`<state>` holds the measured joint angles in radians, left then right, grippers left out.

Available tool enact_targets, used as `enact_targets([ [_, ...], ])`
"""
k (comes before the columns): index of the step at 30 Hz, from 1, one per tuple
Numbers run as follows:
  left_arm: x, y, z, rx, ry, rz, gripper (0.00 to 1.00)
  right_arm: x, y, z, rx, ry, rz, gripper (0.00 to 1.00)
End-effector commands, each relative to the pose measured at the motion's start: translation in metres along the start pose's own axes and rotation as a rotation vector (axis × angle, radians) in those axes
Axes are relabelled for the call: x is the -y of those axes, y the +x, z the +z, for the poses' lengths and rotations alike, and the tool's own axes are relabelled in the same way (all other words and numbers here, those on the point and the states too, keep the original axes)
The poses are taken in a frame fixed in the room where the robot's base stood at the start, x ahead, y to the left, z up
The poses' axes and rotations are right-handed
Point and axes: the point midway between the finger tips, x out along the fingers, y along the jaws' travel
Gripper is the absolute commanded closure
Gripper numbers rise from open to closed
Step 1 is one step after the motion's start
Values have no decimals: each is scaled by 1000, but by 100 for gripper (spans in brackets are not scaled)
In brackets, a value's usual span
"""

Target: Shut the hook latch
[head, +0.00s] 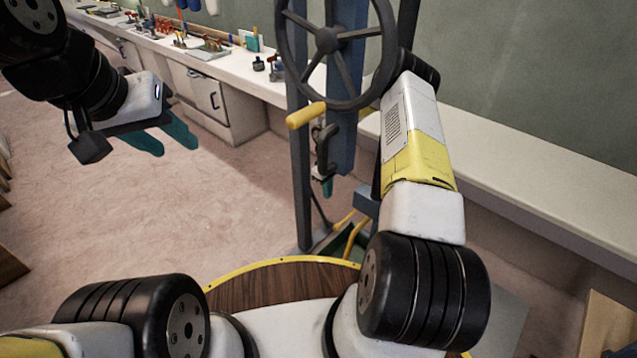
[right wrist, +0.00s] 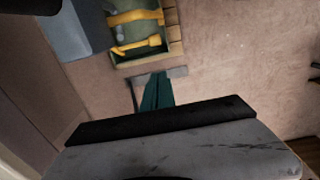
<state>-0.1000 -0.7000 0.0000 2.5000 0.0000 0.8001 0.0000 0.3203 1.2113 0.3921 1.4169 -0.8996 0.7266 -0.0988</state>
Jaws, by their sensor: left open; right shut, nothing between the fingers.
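I cannot make out the hook latch in either view. My left gripper (head: 170,138) is at the upper left of the head view. Its teal fingers are apart and empty, above the bare floor. My right arm reaches up past the dark handwheel, and much of its gripper is hidden behind the post and arm. A teal fingertip of my right gripper (head: 327,187) shows below the wheel in the head view. In the right wrist view the teal fingers (right wrist: 157,92) are together with nothing between them, above the floor.
A dark handwheel (head: 328,40) with a yellow handle (head: 305,115) stands on blue-grey posts. A green box (right wrist: 140,50) with yellow parts lies below my right gripper. A white bench (head: 235,75) with tools and cupboards runs along the wall. Open floor (head: 150,215) lies to the left.

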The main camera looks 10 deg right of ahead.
Motion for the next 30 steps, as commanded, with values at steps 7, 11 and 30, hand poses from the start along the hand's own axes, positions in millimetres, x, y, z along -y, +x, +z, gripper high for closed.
enact_targets([
  [7,0,0,0,0,0,0,59,2,44,1,2,0,-4,100],
  [11,0,0,0,0,0,0,59,2,73,1,2,1,-3,100],
  [30,0,0,0,0,0,0,59,-1,124,26,1,0,-1,100],
])
